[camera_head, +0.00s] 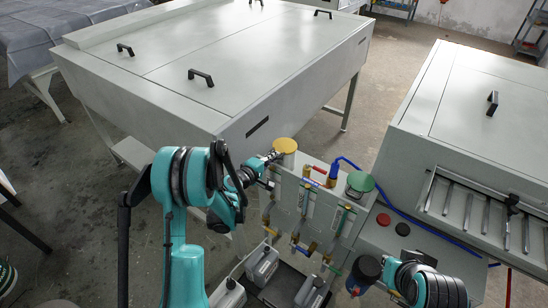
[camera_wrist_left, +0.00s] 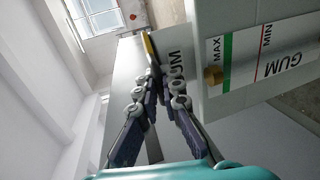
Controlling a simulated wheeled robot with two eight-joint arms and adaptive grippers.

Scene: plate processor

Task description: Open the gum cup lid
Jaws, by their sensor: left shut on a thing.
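The gum cup lid (camera_head: 285,145) is a round yellow disc on top of the grey processor unit, at its left end. My left gripper (camera_head: 274,157) reaches it from the left and is shut on its edge. In the left wrist view the two fingers (camera_wrist_left: 163,76) close together on the thin yellow lid edge (camera_wrist_left: 150,48), beside a grey panel lettered GUM (camera_wrist_left: 284,66). The lid looks nearly level in the head view; whether it is raised at all I cannot tell. My right arm shows at lower right, but its gripper is not visible.
A green round lid (camera_head: 360,182) sits at the unit's other end, with a blue-handled valve (camera_head: 334,172) between. Pipes and valves hang on the front. A large grey machine (camera_head: 215,70) stands behind left, another (camera_head: 470,110) at right. Grey canisters (camera_head: 262,265) stand below.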

